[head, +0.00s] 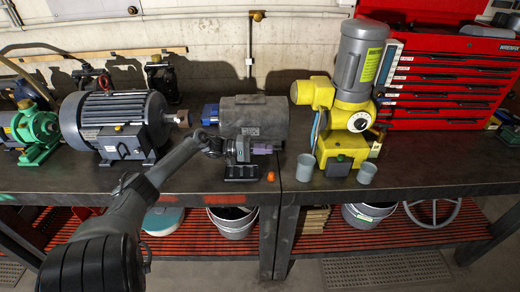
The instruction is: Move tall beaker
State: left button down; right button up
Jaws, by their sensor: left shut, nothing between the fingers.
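Two small grey beakers stand on the dark bench at the foot of a yellow motor. The left beaker (306,168) looks slightly taller than the right beaker (366,174). Both are upright and apart from my grippers. My left gripper (214,146) is at the end of the dark arm from the lower left, to the left of both beakers, beside a small dark device (241,172). It is shut and empty; its fingertips are hard to make out against the device. My right gripper is not in view.
The yellow motor (345,120) stands behind the beakers. Grey motors (115,120) and (265,117) stand to its left, with a red tool chest (450,80) at the right. A small orange object (270,177) lies near the front edge. The bench right of the beakers is clear.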

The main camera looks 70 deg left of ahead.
pick_arm(q)
jog(key=x, duration=0.2)
jog(key=d+x, duration=0.1)
jog(key=x, duration=0.4)
jog(key=shift+d+b, duration=0.35)
jog(key=shift+d, duration=0.4)
jog(key=shift+w+d+r, duration=0.1)
jog(key=shift+w+d, duration=0.05)
jog(key=shift+d, duration=0.15)
